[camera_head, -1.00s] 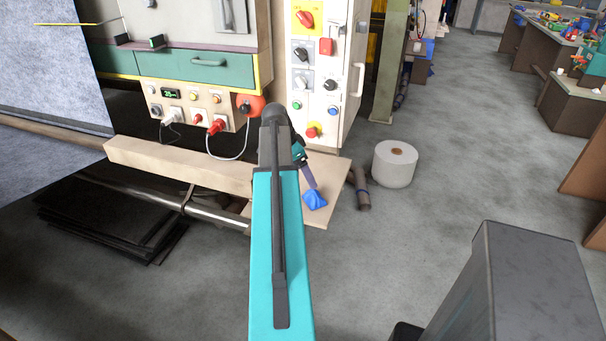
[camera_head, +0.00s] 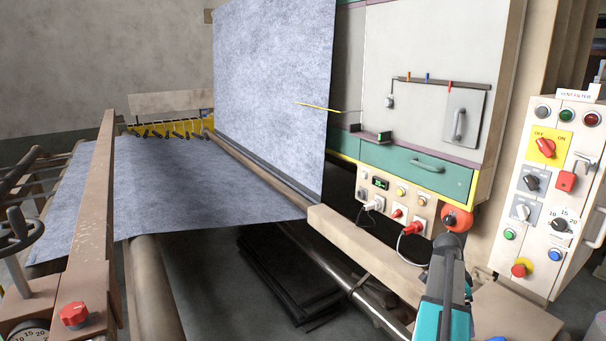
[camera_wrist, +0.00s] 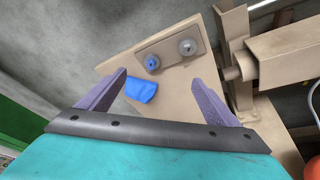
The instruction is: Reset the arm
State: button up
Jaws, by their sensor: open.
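My arm (camera_head: 447,300) is teal and dark grey and shows at the lower right of the head view, in front of the machine's lower front. My gripper (camera_wrist: 160,77) is open in the wrist view, its two purple fingers spread apart with nothing held between them. In the head view only the top of the blue piece (camera_head: 497,339) shows at the bottom edge. The gripper's fingers are mostly hidden behind the arm there.
A control cabinet (camera_head: 545,230) with knobs and buttons stands to the arm's right. A beige beam (camera_head: 365,250) runs along the machine's lower front, left of the arm. A grey felt sheet (camera_head: 270,90) hangs upright. A handwheel (camera_head: 18,232) is at the far left.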

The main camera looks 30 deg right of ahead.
jog(key=w+a+f+n+g+y, duration=0.1)
jog(key=w+a+f+n, duration=0.4)
jog(key=a+f, duration=0.8)
jog(key=w+a+f+n, duration=0.2)
jog(key=w+a+f, duration=0.6)
jog(key=a, duration=1)
jog(key=s+a+f+n, duration=0.6)
jog(key=s+a, duration=0.1)
jog(key=a, duration=0.2)
jog(key=s+a+f+n+g+y, duration=0.1)
jog(key=s+a+f+n, duration=0.5)
jog(key=a, duration=0.4)
jog(key=s+a+f+n+g, duration=0.1)
jog(key=s+a+f+n, duration=0.4)
jog(key=a, duration=0.4)
jog(key=shift+s+a+f+n+y, duration=0.3)
jog(key=shift+s+f+n+y, duration=0.15)
jog(key=shift+s, duration=0.85)
